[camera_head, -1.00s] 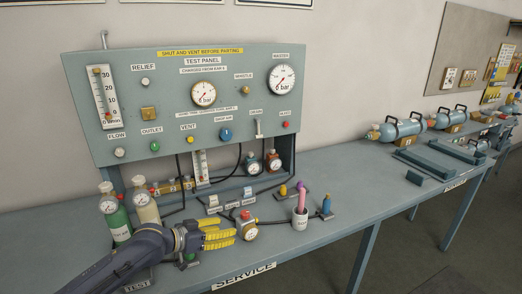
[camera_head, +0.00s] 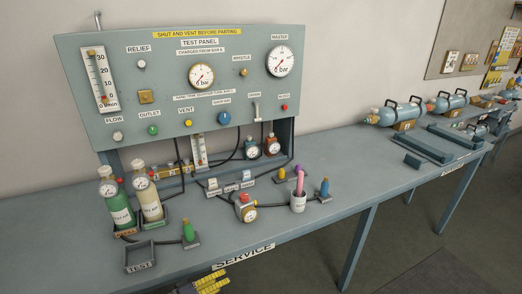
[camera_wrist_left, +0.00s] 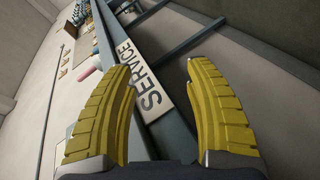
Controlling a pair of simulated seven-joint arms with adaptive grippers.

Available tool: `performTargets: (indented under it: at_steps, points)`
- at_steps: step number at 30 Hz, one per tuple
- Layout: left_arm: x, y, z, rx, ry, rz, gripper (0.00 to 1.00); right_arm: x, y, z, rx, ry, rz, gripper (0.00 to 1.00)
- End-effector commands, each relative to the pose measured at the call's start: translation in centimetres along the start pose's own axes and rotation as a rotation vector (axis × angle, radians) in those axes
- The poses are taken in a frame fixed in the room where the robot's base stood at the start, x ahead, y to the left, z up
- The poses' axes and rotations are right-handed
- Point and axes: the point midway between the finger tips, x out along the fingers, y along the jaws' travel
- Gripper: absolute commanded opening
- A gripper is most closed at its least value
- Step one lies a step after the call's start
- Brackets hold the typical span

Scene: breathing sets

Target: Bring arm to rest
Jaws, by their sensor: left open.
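My left gripper (camera_head: 211,282) shows at the bottom edge of the head view, below and in front of the bench's front edge. Its yellow ribbed fingers also show in the left wrist view (camera_wrist_left: 160,115), spread apart with nothing between them. The bench edge with the SERVICE label (camera_wrist_left: 138,72) lies beyond the fingers in that view. Most of my left arm is out of the head view. My right gripper is in neither view.
Blue cylinders (camera_head: 395,112) lie farther right. Floor in front is clear.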

Motion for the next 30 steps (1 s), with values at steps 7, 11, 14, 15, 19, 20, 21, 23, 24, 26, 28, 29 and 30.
performTargets:
  at_steps: [7, 11, 14, 15, 19, 20, 21, 23, 24, 26, 28, 29, 30]
  points:
    - [0.2, -12.9, 2.2, 0.171, 0.066, -0.242, 0.53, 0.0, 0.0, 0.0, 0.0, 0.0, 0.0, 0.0]
    - [-1.2, -20.6, 5.5, 0.267, 0.054, -0.4, 0.53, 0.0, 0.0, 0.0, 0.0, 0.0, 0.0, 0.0]
    - [-2.8, -25.7, 8.9, 0.33, 0.017, -0.512, 0.53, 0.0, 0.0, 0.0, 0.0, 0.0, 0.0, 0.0]
    - [-3.6, -27.6, 10.5, 0.353, -0.002, -0.554, 0.53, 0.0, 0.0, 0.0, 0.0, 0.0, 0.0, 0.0]
    - [-6.5, -33.0, 16.2, 0.419, -0.087, -0.678, 0.53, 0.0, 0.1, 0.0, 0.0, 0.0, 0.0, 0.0]
    - [-7.2, -34.1, 17.7, 0.432, -0.111, -0.704, 0.53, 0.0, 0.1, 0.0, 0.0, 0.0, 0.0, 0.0]
    - [-8.2, -35.4, 19.6, 0.45, -0.143, -0.736, 0.53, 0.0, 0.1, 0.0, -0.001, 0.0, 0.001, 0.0]
    - [-9.8, -37.2, 22.7, 0.474, -0.197, -0.78, 0.53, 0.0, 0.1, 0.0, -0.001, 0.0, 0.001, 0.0]
    - [-10.8, -38.2, 24.8, 0.487, -0.233, -0.806, 0.53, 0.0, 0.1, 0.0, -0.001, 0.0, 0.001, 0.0]
    - [-12.4, -39.5, 28.1, 0.508, -0.291, -0.841, 0.53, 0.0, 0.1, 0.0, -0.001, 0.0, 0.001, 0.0]
    - [-14.3, -40.8, 31.9, 0.53, -0.362, -0.875, 0.53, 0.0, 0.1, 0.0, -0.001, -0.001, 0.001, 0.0]
    - [-15.1, -41.1, 33.5, 0.538, -0.392, -0.887, 0.53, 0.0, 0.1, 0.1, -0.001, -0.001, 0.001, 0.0]
    - [-16.1, -41.6, 35.6, 0.549, -0.432, -0.9, 0.53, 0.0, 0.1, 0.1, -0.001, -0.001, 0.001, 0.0]
